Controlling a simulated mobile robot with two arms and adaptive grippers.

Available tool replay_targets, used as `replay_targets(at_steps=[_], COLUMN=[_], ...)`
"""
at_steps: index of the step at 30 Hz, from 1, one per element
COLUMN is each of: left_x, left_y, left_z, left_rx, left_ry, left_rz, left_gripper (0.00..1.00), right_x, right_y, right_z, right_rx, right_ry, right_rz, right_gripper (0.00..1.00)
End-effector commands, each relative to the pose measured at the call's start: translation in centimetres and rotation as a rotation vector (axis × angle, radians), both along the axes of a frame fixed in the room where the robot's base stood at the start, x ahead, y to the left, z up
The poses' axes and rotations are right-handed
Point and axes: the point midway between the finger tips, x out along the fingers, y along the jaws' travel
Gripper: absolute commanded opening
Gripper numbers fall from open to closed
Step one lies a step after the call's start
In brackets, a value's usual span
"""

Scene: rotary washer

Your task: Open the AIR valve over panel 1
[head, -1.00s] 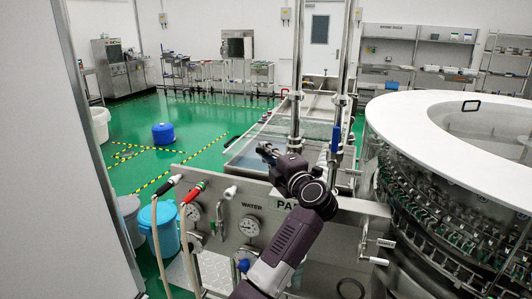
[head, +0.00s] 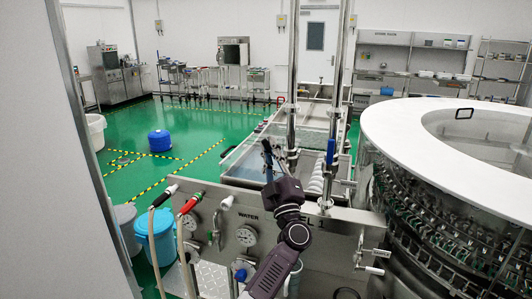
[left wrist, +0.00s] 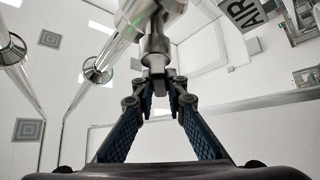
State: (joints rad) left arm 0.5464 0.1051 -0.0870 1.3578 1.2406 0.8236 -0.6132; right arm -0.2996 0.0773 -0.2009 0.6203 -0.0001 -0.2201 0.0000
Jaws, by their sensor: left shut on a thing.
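My left gripper (head: 267,150) stands above panel 1 (head: 205,207), just left of the left upright pipe (head: 292,70). In the left wrist view its two blue-padded fingers (left wrist: 158,84) close in on a small grey part under a metal valve body (left wrist: 156,45). The gripper is shut on this part, which I take to be the valve handle; the fingers mostly hide it. An AIR label (left wrist: 247,12) shows at the upper right of that view. A blue handle (head: 331,150) lies along the right upright pipe (head: 340,75). My right gripper is not in view.
A red-ended hose (head: 188,206) and a black-ended hose (head: 163,196) hang at the panel's left. A gauge (head: 246,236) sits under the WATER label. The large round washer (head: 430,155) stands close on the right.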

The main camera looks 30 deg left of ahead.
Motion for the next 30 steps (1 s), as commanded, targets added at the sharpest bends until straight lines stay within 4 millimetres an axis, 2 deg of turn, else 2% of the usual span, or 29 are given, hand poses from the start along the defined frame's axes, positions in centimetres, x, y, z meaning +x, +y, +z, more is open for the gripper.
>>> replay_targets(at_steps=[18,30], left_x=[0.8,1.1], left_y=[-3.3,-4.5], left_z=[1.2,1.4], left_rx=[0.528,0.692], left_ry=[0.13,0.169], left_rz=[0.0,-0.002], left_gripper=[0.0,0.0], right_x=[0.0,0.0], right_y=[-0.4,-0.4], right_z=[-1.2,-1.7], right_rx=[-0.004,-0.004], right_ry=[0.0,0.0], right_rz=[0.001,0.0], right_gripper=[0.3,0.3])
